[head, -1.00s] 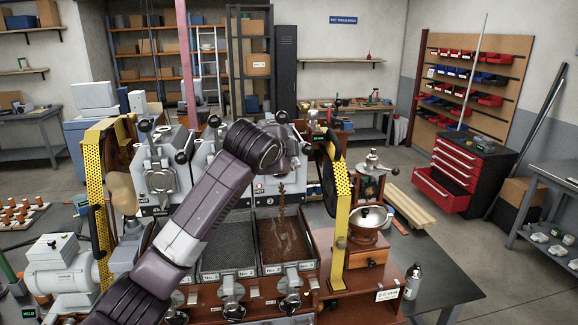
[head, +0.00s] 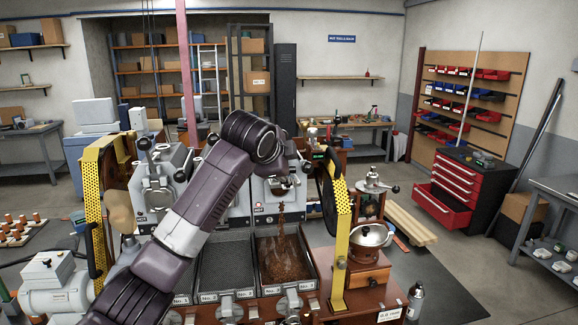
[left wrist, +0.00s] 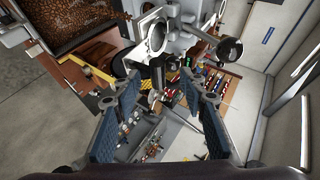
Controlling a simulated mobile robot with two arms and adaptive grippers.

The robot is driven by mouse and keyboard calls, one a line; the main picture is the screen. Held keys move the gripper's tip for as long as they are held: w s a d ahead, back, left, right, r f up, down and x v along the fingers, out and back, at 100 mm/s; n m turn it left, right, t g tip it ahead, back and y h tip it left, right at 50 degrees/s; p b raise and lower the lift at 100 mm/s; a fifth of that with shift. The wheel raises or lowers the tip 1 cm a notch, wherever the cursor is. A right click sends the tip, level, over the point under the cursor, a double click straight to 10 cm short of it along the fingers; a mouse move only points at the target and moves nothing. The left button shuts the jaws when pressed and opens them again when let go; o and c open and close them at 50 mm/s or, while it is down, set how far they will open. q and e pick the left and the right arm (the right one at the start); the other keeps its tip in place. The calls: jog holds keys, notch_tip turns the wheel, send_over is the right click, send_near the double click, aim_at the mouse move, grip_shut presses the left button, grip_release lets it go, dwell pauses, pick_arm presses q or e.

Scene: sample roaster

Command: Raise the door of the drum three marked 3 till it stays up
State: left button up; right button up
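Drum three (head: 262,196) is the right-hand drum, its pale front partly behind my left arm in the head view. Brown beans (head: 281,222) pour from its front and gather in the tray below (head: 313,268). The arm hides most of its door there. In the left wrist view, a metal front piece with a round ring (left wrist: 156,38) and a dark ball knob (left wrist: 230,50) are just beyond the fingers. My left gripper (left wrist: 167,88) is open, its blue-padded fingers apart with nothing held between them. The right gripper is not in view.
A yellow perforated guard (head: 340,240) stands close right of drum three, another (head: 92,205) at the far left. A grinder with a metal bowl (head: 369,235) is beyond the right guard. Two more drums and trays lie left. Open floor is behind, toward the red drawer cabinet (head: 460,182).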

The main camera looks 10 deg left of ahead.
pick_arm(q)
jog(key=shift+w+a+f, duration=0.15)
jog(key=shift+a+f, duration=0.05)
jog(key=shift+a, duration=0.2)
jog(key=d+v, duration=0.1)
jog(key=v, duration=1.1)
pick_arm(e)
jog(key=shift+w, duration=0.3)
pick_arm(q)
jog(key=shift+a+r, duration=0.1)
jog(key=shift+a, duration=0.05)
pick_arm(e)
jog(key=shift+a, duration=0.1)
pick_arm(q)
jog(key=s+d+r, duration=0.1)
jog(key=s+r, duration=0.4)
jog(key=r, duration=0.1)
jog(key=shift+d, duration=0.25)
